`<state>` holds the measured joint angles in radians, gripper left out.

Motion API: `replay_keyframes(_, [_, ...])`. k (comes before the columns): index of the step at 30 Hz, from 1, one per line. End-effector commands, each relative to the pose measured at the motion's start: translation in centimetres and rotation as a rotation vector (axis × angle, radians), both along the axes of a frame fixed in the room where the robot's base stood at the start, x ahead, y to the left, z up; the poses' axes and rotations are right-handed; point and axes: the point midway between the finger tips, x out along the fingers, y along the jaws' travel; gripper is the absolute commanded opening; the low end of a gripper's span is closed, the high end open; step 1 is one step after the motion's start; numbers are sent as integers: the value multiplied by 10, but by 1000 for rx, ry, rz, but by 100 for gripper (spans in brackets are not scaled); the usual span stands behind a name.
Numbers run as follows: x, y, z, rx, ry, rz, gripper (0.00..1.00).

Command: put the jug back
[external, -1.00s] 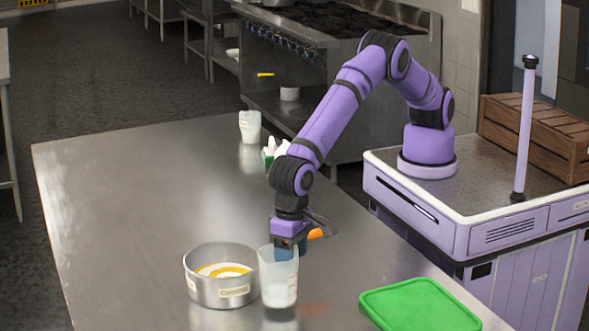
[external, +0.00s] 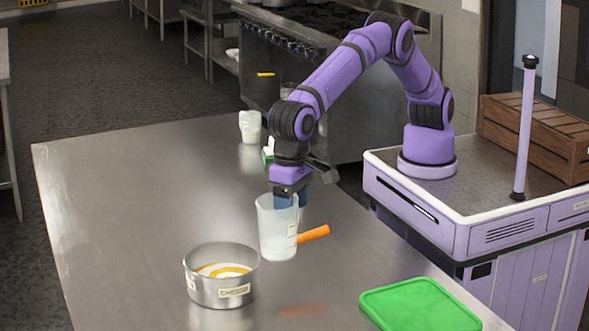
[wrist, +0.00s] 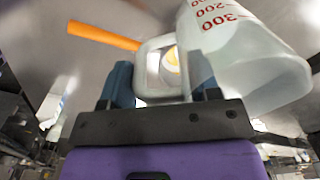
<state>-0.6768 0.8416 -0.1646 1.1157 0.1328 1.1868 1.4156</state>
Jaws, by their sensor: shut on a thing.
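The jug (external: 277,230) is a clear, whitish measuring jug. In the wrist view the jug (wrist: 245,75) shows red marks such as 200 and 300. My gripper (external: 289,195) is shut on the jug at its handle side, with the jug roughly upright. In the wrist view the jaws of my gripper (wrist: 162,88) are on either side of the pale handle (wrist: 147,62). The jug seems to hang just above the steel table (external: 130,210), but I cannot tell the exact gap.
A steel pot (external: 221,285) with a yellow and white inside stands in front left of the jug. An orange handle (external: 313,234) shows just right of the jug. A green board (external: 420,306) lies at the front right. A white cup (external: 250,127) stands farther back. The table's left is clear.

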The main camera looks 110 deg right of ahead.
Motion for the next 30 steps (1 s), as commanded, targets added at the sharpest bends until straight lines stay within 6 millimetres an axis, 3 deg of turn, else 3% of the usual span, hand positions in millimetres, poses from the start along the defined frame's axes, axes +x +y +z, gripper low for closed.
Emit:
replay_keyframes(7, [0, -1, 28, 0, -1, -2, 19])
replay_keyframes(16, [1, -40, 33, -6, -8, -55, 19])
replay_keyframes(23, [-2, -86, 40, -11, -14, -118, 19])
replay_keyframes(26, [-6, -113, 43, -15, -17, -155, 19])
replay_keyframes(30, [-18, -162, 48, -19, -22, -222, 19])
